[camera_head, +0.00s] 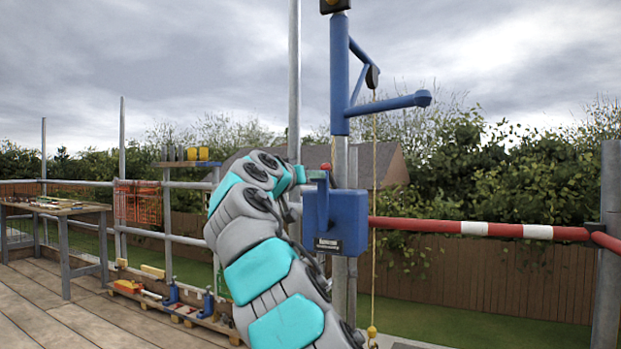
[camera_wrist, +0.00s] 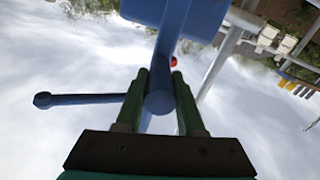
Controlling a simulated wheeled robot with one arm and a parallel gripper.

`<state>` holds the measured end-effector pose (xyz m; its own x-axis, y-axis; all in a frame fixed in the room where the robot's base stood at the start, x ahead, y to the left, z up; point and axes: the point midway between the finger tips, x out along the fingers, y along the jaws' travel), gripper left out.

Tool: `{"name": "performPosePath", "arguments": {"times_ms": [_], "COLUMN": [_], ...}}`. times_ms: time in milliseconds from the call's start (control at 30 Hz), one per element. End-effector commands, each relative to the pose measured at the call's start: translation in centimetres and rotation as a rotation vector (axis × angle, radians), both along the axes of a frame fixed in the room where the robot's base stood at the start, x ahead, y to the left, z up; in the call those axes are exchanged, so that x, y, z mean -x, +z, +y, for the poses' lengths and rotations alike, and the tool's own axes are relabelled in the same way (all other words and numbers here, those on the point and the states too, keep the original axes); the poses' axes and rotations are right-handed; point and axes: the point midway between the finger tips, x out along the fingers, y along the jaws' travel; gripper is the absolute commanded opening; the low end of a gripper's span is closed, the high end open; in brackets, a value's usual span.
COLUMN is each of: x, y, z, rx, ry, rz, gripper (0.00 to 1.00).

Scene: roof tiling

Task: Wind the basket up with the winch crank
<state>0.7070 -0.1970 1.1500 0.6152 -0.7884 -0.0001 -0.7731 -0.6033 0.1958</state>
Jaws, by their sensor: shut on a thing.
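The winch is a blue box (camera_head: 348,222) on a grey post, with a blue crank arm (camera_head: 322,207) on its left side. My gripper (camera_head: 312,175) is at the upper end of this crank arm. In the wrist view its two dark green fingers (camera_wrist: 158,100) stand either side of the blue crank grip (camera_wrist: 160,103) and are shut on it. The winch box also shows at the top of the wrist view (camera_wrist: 195,14). A rope (camera_head: 374,190) hangs from the blue hoist arm, with a yellow fitting (camera_head: 372,332) low down. The basket is not in view.
A red and white barrier bar (camera_head: 480,228) runs right from the post. The blue hoist arm (camera_head: 390,103) juts out above the winch. A workbench (camera_head: 55,212) and an orange mesh panel (camera_head: 138,203) stand left. The deck planks (camera_head: 60,310) are clear at front left.

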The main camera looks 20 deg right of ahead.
Motion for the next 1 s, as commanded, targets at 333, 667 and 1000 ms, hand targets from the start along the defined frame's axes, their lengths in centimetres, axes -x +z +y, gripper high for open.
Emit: {"name": "performPosePath", "arguments": {"times_ms": [333,667,1000], "x": [-0.01,-0.02,-0.02], "y": [0.0,-0.01,-0.02], "z": [0.02,0.02,0.03], "rx": [0.0,0.0,0.0], "ry": [0.001,0.001,0.001], "rz": [0.0,0.0,0.0], "gripper": [0.0,0.0,0.0]}}
